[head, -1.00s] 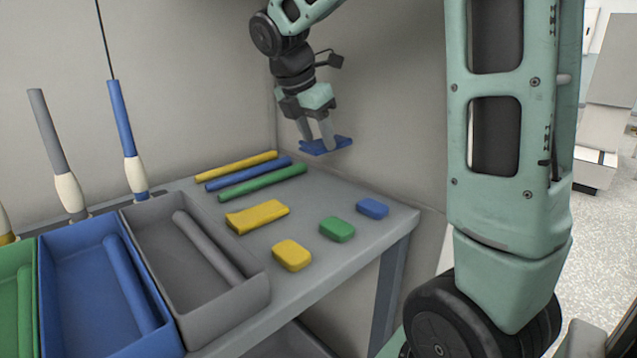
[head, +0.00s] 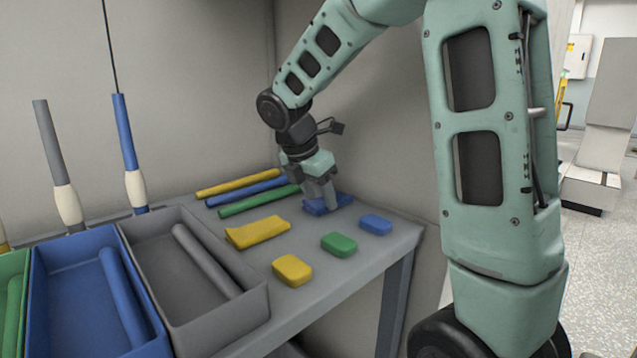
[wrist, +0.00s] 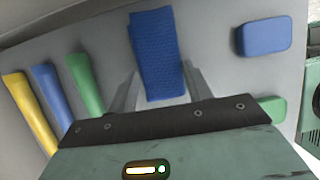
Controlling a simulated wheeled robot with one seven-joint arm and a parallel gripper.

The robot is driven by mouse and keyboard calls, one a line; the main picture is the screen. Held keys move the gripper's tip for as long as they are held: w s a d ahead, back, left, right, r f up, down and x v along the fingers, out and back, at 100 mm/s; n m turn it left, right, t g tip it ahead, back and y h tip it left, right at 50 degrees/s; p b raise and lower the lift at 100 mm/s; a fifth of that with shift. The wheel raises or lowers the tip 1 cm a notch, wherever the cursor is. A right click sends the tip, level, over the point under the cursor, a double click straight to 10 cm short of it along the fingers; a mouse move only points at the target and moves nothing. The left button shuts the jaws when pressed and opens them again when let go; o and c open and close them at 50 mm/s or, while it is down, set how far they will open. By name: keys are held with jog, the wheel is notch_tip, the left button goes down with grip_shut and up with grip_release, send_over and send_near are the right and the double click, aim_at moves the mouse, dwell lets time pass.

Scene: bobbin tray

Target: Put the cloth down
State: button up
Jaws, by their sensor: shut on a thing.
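The blue cloth (head: 342,202) is at the table's far right corner, low at the tabletop; I cannot tell whether its whole underside touches. It also shows in the wrist view (wrist: 155,45), a textured strip running out from between the fingers. My gripper (head: 322,203) points down and is shut on the blue cloth. In the wrist view the two fingers of my gripper (wrist: 158,88) stand at either side of the cloth's near end. The fingers hide part of the cloth in the head view.
On the grey table (head: 385,268) lie a yellow cloth (head: 258,232), yellow (head: 292,270), green (head: 339,244) and blue (head: 375,224) blocks, and yellow, blue and green rods (head: 258,201) left of my gripper. A grey tray (head: 255,308) and blue tray (head: 95,240) stand at front left.

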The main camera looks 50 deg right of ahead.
jog(key=shift+f, duration=0.1)
jog(key=o, duration=0.9)
jog(key=shift+f+b, duration=0.15)
jog(key=shift+b, duration=0.15)
jog(key=shift+f+b, duration=0.15)
jog(key=shift+b, duration=0.25)
jog(key=p+v, duration=0.6)
jog(key=v, duration=1.1)
jog(key=shift+a+r, duration=0.15)
jog(key=shift+r, duration=0.15)
jog(key=shift+s, duration=0.15)
